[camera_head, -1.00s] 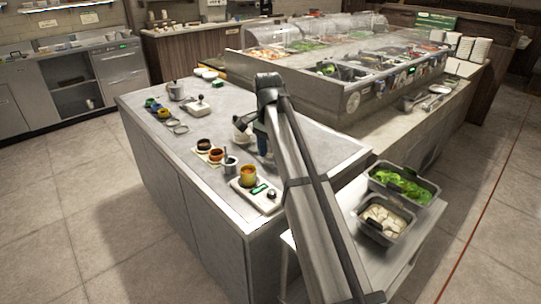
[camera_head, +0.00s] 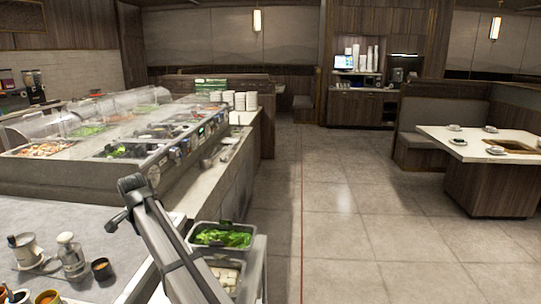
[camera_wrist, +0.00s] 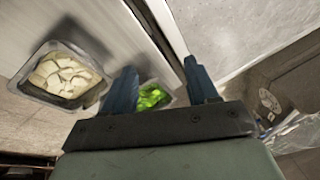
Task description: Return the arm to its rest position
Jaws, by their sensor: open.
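My gripper (camera_wrist: 163,90) shows in the wrist view with its two blue-grey fingers apart and nothing between them. Beyond the fingers, lower down, are a metal pan of pale pieces (camera_wrist: 66,76) and a pan of green leaves (camera_wrist: 152,97), partly hidden by the left finger. In the head view my arm reaches up from the bottom middle, and the gripper itself cannot be made out there.
The grey counter (camera_head: 85,218) at left holds a white pot (camera_head: 24,250), a bottle (camera_head: 71,258) and small cups. The salad bar (camera_head: 165,170) stands behind it. Pans of greens (camera_head: 222,236) are right of my arm. The tiled floor (camera_head: 350,235) at right is clear.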

